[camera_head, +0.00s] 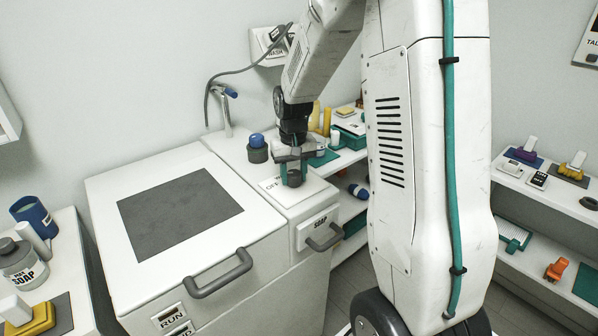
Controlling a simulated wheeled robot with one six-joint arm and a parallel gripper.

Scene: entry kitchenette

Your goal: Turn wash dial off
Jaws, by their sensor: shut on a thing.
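The wash dial (295,179) is a dark round knob on a white label plate (268,188) on top of the white counter unit. My gripper (292,172) points down over it, with its teal-marked fingers closed around the dial. The plate's lettering is partly hidden by the gripper; "OFF" seems to show at its left part. The dial's pointer direction cannot be told.
A dark cup with a blue top (257,150) stands just left of my gripper. A lidded washer (122,270) with a grey handle (218,287) is at left. A soap drawer (318,228) is below the dial. Shelves with several items stand behind and at right.

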